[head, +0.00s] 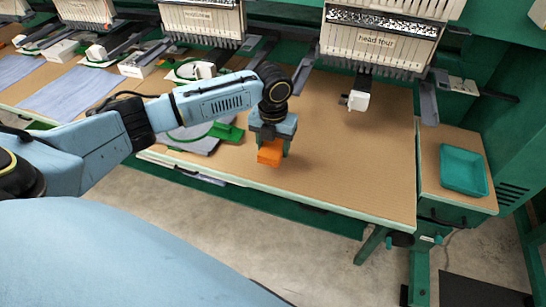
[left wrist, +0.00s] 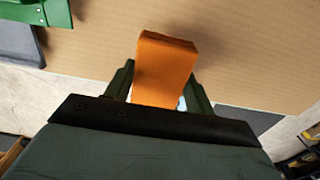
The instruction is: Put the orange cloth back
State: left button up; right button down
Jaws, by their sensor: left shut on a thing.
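The orange cloth (head: 270,153) shows as a small folded block at the tip of my left gripper (head: 271,142), over the front part of the tan tabletop (head: 345,160). In the left wrist view, the orange cloth (left wrist: 166,68) stands between the two green fingers of my left gripper (left wrist: 160,85), which is shut on it. I cannot tell whether the cloth touches the tabletop. My right gripper is in neither view.
A teal tray (head: 463,171) sits on the side stand at the right. Embroidery heads, one labelled "head four" (head: 375,42), hang over the table's back. A green hoop with grey cloth (head: 200,138) lies left of my gripper. The tabletop to the right is clear.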

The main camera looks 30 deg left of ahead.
aim_at(273, 156)
pick_arm(q)
notch_tip(273, 156, down, 4)
jog(key=shift+f+b, duration=0.15)
jog(key=shift+b, duration=0.15)
jog(key=o, duration=1)
jog(key=shift+c, duration=0.2)
notch_tip(273, 156, up, 12)
jog(key=shift+r+p, duration=0.15)
jog(key=shift+p, duration=0.65)
